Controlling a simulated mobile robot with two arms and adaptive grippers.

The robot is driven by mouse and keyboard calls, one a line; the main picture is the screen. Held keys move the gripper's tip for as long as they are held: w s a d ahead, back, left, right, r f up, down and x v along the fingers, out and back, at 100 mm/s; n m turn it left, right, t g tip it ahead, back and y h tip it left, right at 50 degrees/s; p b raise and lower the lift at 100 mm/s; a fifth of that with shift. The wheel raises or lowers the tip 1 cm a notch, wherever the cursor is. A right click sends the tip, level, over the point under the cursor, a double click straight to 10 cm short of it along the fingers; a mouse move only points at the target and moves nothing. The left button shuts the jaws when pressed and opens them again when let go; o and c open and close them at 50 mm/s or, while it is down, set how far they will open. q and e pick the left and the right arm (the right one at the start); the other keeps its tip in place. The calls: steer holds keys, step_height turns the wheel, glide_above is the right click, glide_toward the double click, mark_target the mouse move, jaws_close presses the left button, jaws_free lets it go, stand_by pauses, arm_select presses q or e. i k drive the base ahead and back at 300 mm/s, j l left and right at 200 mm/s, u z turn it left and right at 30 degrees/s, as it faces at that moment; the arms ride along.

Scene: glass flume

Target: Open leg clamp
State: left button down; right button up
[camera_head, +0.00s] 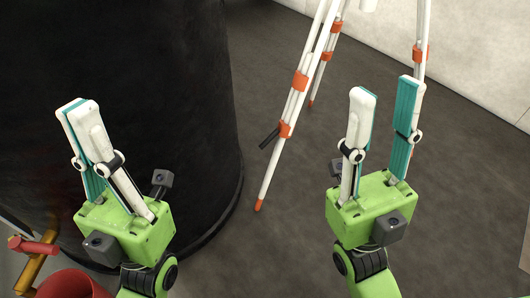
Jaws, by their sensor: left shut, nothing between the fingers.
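A tripod with white legs and orange fittings stands at the top centre. Its near leg (271,172) slants down to an orange foot (259,205) on the floor. A lower orange leg clamp (285,130) on this leg has a dark lever (269,138) sticking out to the lower left. A second orange fitting (299,81) sits higher on the leg. My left gripper (80,106) is shut and empty in front of the black cylinder, left of the tripod. My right gripper (385,88) is open and empty, right of the near leg. Neither gripper appears to touch the tripod.
A large black cylinder (130,50) fills the upper left. A red round container (72,286) and a red-and-brass fitting (36,252) are at the lower left. Two more tripod legs stand behind, one partly behind my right gripper. Grey floor (265,255) is clear between my grippers.

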mark_target(276, 131)
steer(key=l+u, duration=0.45)
steer(key=i+l+u, duration=0.1)
steer(key=l+u, duration=0.35)
steer(key=l, duration=0.6)
steer(key=k+l+u, duration=0.15)
steer(key=l, duration=1)
steer(key=k+l+u, duration=0.1)
steer(key=l, duration=0.5)
